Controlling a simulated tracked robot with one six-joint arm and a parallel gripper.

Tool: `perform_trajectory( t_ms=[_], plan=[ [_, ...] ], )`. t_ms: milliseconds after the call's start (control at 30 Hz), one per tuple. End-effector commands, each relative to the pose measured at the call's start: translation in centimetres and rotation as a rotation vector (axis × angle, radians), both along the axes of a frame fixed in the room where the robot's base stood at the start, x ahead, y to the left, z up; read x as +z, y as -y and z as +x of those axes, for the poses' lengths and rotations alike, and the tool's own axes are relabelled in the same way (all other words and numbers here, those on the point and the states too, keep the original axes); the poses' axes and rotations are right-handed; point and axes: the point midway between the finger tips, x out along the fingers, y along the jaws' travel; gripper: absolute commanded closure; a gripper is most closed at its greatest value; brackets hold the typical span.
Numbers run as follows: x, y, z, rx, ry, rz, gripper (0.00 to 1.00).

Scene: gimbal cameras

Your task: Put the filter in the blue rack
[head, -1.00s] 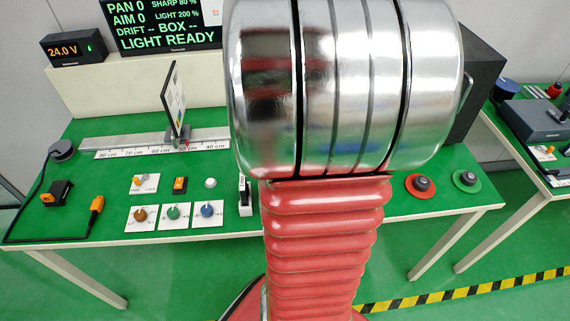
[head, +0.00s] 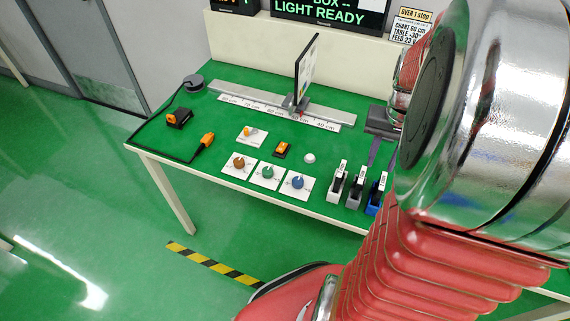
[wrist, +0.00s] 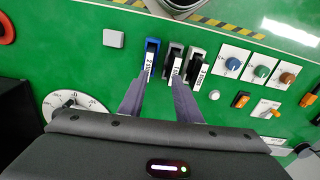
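A blue rack (head: 373,209) stands at the right of a row of three small racks near the table's front edge. The wrist view shows the blue rack (wrist: 152,44) at the left of the row. A grey rack (head: 353,201) and a white rack (head: 335,195) stand beside it. Each carries a dark piece and a white label; the wrist view reads a stop number on them. I cannot tell which dark pieces are filters. My gripper (wrist: 159,82) has its two purple-grey fingers apart, short of the racks, with nothing seen between them. In the head view my arm hides part of it.
Several knobs on white cards (head: 268,174), an orange switch (head: 282,149) and a white button (head: 310,158) lie left of the racks. A chart stands on a scaled rail (head: 240,95) behind. The wrist view also shows a grey square block (wrist: 114,39) and a white dial (wrist: 75,104).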

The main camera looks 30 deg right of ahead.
Motion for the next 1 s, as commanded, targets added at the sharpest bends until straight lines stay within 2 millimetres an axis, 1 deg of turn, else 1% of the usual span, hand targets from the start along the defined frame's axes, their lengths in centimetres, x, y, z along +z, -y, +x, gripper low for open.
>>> perform_trajectory(
  t_ms=[33,100,200,333,467,600,667,800,900,1000],
  plan=[
    [0.7,-1.2,0.7,0.034,0.014,-0.014,0.69],
    [1.7,-3.0,1.6,0.083,0.035,-0.034,0.69],
    [3.1,-5.8,2.7,0.158,0.07,-0.061,0.69],
    [4.8,-9.5,3.7,0.256,0.116,-0.093,0.69],
    [6.2,-13.2,4.2,0.353,0.166,-0.119,0.69],
    [7.6,-17.1,4.2,0.456,0.225,-0.143,0.69],
    [8.2,-18.7,4.1,0.499,0.251,-0.152,0.69],
    [9.3,-22.3,3.5,0.602,0.315,-0.167,0.69],
    [9.9,-24.6,2.8,0.671,0.362,-0.174,0.69],
    [10.3,-26.5,2.1,0.727,0.399,-0.177,0.69]
  ],
)
